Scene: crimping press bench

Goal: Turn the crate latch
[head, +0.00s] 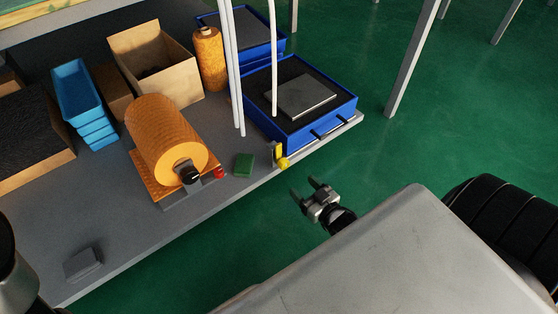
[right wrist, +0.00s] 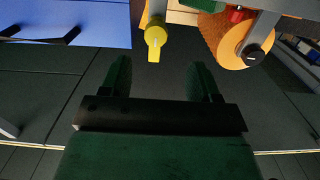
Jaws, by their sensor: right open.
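The crate latch (head: 281,156) is a yellow piece with a rounded knob, at the front left corner of a blue crate (head: 318,128) on the bench edge. It also shows in the right wrist view (right wrist: 154,38), at the top middle, pointing down the picture. My right gripper (head: 304,187) is open and empty, off the bench edge, close to the latch but apart from it. In the right wrist view its two fingers (right wrist: 160,76) stand apart, with the latch beyond them and between them. My left gripper is not in view; only part of my left arm shows.
An orange roller (head: 165,135) with a black knob and a red button stands left of the latch. A green block (head: 244,164) lies between them. White posts (head: 232,70) rise beside the crate.

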